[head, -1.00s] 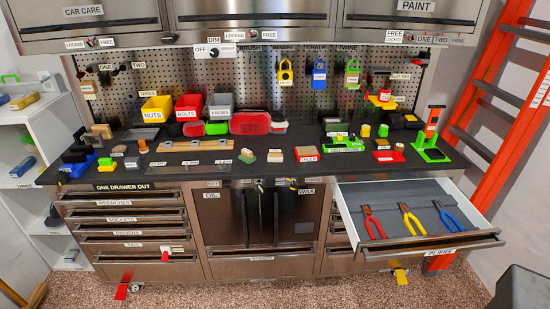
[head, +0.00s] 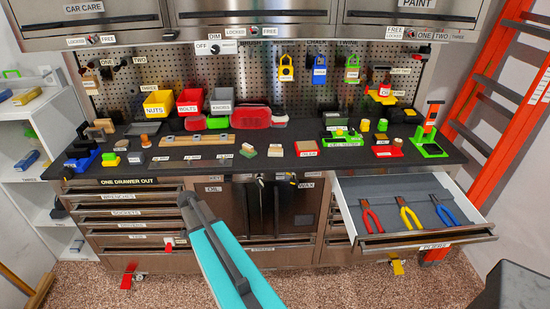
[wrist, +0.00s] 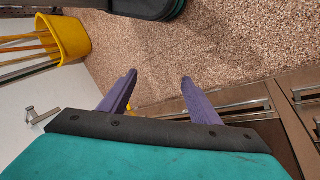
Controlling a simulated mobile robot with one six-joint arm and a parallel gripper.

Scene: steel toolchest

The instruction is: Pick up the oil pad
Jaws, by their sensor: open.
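I cannot make out for certain which thing is the oil pad. A cabinet door (head: 213,207) under the bench bears the label OIL. On the bench top stand a small green and tan block (head: 248,151), a tan block (head: 275,151) and a tan block on a red base (head: 306,148); the base's label is too small to read surely. My gripper (wrist: 158,80) is open, with nothing between its two purple fingers in the wrist view. It points over the speckled floor, away from the bench top's things. In the head view my teal arm hides part of the lower cabinet front.
An open drawer (head: 480,234) with red, yellow and blue pliers juts out at the right. An orange ladder (head: 505,105) leans beyond it. The bench top (head: 225,170) holds several small labelled things. A yellow bucket (wrist: 72,38) shows in the wrist view. The speckled floor is open.

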